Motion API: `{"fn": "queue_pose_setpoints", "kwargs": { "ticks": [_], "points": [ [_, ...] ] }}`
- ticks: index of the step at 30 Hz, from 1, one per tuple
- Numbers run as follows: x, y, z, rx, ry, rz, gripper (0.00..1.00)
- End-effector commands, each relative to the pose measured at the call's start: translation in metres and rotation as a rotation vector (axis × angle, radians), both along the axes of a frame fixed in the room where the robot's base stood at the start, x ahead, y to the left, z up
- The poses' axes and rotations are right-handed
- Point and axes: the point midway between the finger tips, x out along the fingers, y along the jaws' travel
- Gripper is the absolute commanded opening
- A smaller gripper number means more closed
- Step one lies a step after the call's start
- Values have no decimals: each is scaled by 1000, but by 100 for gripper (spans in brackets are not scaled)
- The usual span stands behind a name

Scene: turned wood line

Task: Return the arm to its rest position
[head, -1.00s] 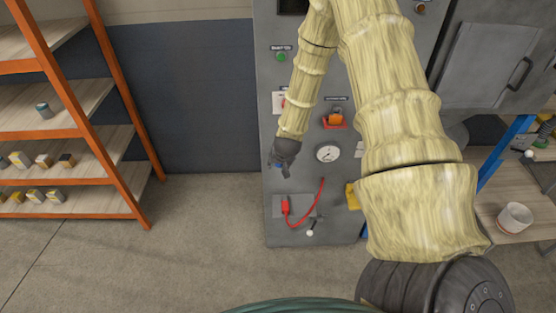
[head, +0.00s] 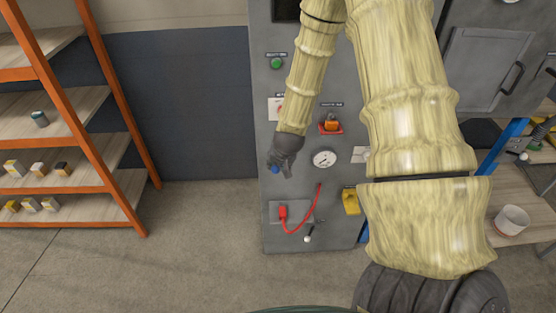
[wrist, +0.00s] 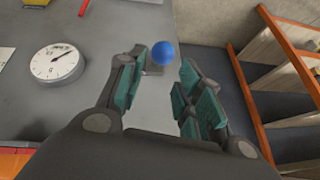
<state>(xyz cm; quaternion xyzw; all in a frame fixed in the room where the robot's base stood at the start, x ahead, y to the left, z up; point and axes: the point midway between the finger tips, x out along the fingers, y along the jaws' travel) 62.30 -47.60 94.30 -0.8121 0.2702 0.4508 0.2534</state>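My arm, in pale ribbed wood-like segments, reaches up and over to the grey panel (head: 340,222) in the head view. My gripper (head: 281,171) hangs in front of the panel, left of the round gauge (head: 324,159). In the wrist view my gripper (wrist: 165,88) has its two teal-padded fingers apart, with nothing between the pads. A blue ball-shaped knob (wrist: 162,54) shows just beyond the fingertips. It also shows in the head view (head: 274,169) beside the fingers. I cannot tell whether a finger touches it.
The panel also carries a green button (head: 277,63), an orange switch (head: 332,123), a red plug and cable (head: 284,214) and a yellow part (head: 351,201). An orange-framed shelf (head: 120,95) stands at left. A bench with a white cup (head: 511,220) is at right. Floor between shelf and panel is clear.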

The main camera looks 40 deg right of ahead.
Motion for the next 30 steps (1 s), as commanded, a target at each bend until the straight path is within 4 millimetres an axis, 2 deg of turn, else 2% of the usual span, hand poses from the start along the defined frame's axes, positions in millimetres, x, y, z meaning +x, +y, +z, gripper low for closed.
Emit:
{"fn": "queue_pose_setpoints", "kwargs": {
  "ticks": [12,16,20,23,30],
  "points": [
    [0,0,0,0,0,1,35],
    [-5,7,-11,-7,17,19,35],
    [-23,29,-41,-24,66,80,35],
    [-45,54,-73,-40,119,148,35],
    [-110,115,-144,-55,247,326,35]
  ]
}}
